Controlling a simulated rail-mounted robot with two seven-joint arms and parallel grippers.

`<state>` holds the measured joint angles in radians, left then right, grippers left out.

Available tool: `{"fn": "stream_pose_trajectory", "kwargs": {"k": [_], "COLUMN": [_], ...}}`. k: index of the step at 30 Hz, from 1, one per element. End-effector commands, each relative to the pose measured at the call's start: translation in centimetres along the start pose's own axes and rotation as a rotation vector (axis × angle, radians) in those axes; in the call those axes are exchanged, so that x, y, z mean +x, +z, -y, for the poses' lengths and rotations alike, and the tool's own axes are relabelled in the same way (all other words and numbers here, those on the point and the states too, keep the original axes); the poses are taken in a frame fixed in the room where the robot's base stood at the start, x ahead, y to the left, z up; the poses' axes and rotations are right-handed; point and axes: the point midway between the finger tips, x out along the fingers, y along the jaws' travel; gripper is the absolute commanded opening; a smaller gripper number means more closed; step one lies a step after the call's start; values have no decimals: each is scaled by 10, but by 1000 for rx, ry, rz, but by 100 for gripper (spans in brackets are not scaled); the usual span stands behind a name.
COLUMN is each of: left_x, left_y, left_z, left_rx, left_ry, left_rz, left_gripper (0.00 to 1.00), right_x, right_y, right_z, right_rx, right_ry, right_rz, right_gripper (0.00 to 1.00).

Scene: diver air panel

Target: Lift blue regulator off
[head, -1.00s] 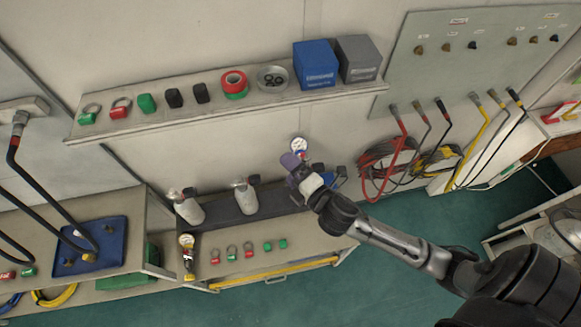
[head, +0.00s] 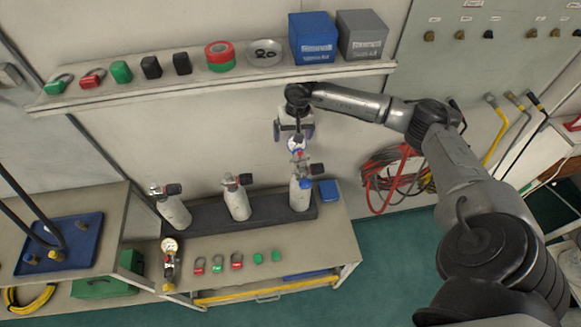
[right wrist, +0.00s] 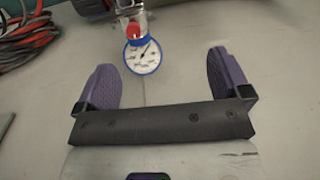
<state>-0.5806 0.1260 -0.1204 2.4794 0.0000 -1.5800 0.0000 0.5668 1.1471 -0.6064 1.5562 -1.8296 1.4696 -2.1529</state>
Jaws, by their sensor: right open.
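The blue regulator has a white dial with a blue rim (head: 296,146) and a red part beside it. It stands above the rightmost pale cylinder (head: 299,196) in the dark rack. My right gripper (head: 294,130) is open and empty, pointing down over the regulator from above. In the right wrist view the dial (right wrist: 143,56) shows beyond the purple fingers of the gripper (right wrist: 165,75), left of the middle of their gap. The fingers look clear of it. The regulator's joint with the cylinder is partly hidden. My left gripper is not in view.
A wall shelf (head: 200,88) with boxes and small parts runs just above my right gripper. Two more cylinders (head: 237,202) stand left in the rack (head: 268,206). Another gauge regulator (head: 170,262) is at the bench's left. Coiled hoses (head: 390,175) hang at right.

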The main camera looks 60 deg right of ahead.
Motion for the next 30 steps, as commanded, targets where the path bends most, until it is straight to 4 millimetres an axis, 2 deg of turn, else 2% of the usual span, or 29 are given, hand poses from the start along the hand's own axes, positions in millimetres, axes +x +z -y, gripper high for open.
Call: {"fn": "stream_pose_trajectory", "kwargs": {"k": [1,3,7,18,30], "left_x": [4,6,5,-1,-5], "left_y": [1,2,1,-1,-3], "left_z": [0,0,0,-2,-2], "left_rx": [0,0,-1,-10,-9], "left_ry": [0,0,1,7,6], "left_rz": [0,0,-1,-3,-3], "left_gripper": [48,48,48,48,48], "right_x": [-3,-8,-2,56,83], "right_y": [-8,-13,-18,-19,-21], "right_z": [-13,-25,-36,-44,-46], "right_rx": [-11,-25,-35,-36,-36], "right_ry": [48,96,137,137,136], "right_rz": [-13,-20,-21,-21,-20], "right_gripper": [95,95,95,95,95]}}
